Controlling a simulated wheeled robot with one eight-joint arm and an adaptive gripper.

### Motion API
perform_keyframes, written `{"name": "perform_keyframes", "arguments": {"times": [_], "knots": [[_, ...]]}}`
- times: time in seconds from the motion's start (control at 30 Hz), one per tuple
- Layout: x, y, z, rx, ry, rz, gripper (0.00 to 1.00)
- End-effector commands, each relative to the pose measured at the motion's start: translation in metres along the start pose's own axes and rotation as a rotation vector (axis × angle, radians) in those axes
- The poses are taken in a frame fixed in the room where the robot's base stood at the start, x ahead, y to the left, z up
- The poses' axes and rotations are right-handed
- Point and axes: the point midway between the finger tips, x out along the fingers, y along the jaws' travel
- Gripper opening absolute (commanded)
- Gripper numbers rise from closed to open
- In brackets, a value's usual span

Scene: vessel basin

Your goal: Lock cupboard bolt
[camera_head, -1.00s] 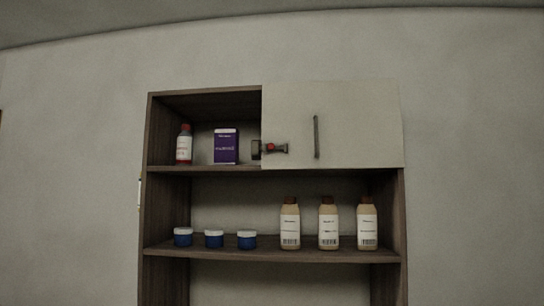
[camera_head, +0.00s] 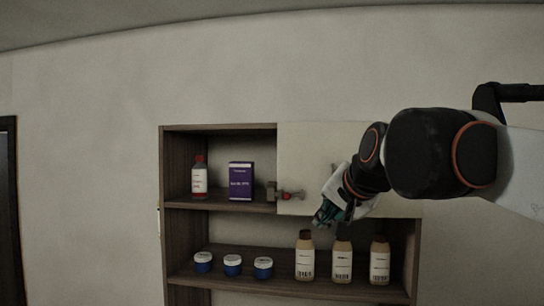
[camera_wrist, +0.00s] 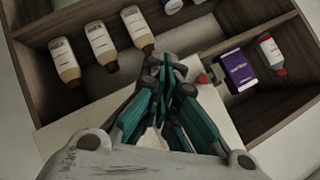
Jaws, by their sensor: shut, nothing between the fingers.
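The cupboard bolt (camera_head: 290,195), a dark metal bolt with a red knob, sits at the lower left edge of the pale cupboard door (camera_head: 305,150). A dark bracket (camera_head: 271,191) stands just left of it. My gripper (camera_head: 326,222) is shut and empty, below and right of the bolt, in front of the door's lower edge. In the wrist view my gripper (camera_wrist: 165,75) has its teal fingers together, and the red knob (camera_wrist: 202,78) shows just right of the fingertips, apart from them as far as I can see. The door handle is mostly hidden by my arm.
The open left compartment holds a red-capped bottle (camera_head: 199,177) and a purple box (camera_head: 241,181). The lower shelf (camera_head: 285,285) bears blue jars (camera_head: 232,265) and brown-capped bottles (camera_head: 342,262) close below my gripper. Wall space left of the cupboard is clear.

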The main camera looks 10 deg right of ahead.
Motion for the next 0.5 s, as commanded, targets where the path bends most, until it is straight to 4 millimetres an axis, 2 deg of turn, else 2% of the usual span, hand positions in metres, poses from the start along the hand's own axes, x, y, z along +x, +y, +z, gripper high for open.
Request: {"name": "perform_keyframes", "arguments": {"times": [0.03, 0.1, 0.2, 0.33, 0.5], "knots": [[-0.014, -0.024, -0.027, 0.032, 0.01, -0.01, 0.0], [-0.022, -0.044, -0.051, 0.074, 0.025, -0.025, 0.0], [-0.032, -0.065, -0.075, 0.121, 0.04, -0.041, 0.0], [-0.038, -0.079, -0.092, 0.156, 0.052, -0.053, 0.0], [-0.031, -0.082, -0.096, 0.166, 0.055, -0.057, 0.0]]}}
